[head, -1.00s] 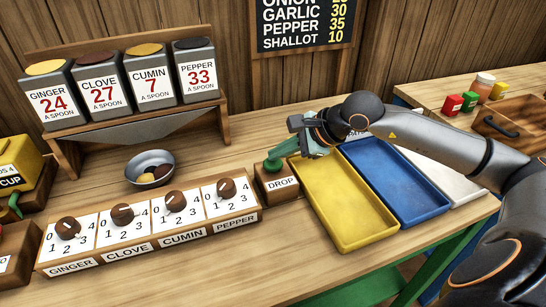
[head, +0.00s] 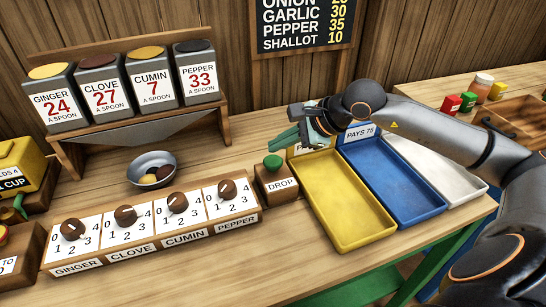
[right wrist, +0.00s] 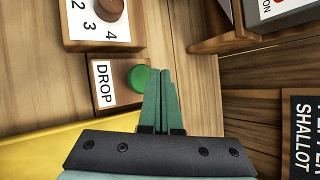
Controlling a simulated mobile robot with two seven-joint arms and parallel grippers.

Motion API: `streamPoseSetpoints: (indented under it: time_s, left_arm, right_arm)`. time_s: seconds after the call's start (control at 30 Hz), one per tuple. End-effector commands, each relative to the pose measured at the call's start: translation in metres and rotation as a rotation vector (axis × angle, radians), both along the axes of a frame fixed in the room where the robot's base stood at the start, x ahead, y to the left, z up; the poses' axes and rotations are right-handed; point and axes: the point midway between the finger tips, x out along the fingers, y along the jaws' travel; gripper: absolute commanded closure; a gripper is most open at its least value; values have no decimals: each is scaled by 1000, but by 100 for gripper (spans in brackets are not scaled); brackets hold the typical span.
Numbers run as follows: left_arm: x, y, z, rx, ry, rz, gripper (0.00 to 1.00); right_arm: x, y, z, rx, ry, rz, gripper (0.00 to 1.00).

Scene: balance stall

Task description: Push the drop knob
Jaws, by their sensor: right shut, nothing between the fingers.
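The drop knob (head: 273,162) is a green round knob on a wooden block (head: 277,186) labelled DROP, right of the dial row. It also shows in the right wrist view (right wrist: 138,78), just left of the fingertips. My right gripper (head: 271,143) has green fingers, shut together and empty. In the head view its tips sit just above and behind the knob, with a small gap between. In the right wrist view the closed fingers (right wrist: 160,72) partly overlap the knob's right edge. My left gripper is not in view.
Four-dial panel (head: 150,232) runs left of the block. A metal bowl (head: 152,162) with yellow and dark brown contents stands behind it, below the spice rack (head: 140,125). Yellow (head: 340,205), blue (head: 405,190) and white (head: 450,180) trays lie to the right.

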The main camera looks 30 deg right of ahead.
Motion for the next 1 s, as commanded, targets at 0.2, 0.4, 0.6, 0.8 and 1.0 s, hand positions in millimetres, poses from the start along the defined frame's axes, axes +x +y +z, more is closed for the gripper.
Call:
streamPoseSetpoints:
  time_s: [0.2,0.4,0.6,0.8,1.0]
  left_arm:
    - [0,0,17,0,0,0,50]
    - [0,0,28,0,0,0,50]
    - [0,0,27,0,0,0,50]
    - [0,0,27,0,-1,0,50]
    - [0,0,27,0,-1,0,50]
  right_arm:
    - [0,0,26,1,-1,0,100]
    - [0,0,43,1,-1,0,100]
    - [0,0,43,0,0,0,100]
    - [0,0,43,0,0,0,100]
    - [0,0,43,0,0,0,100]
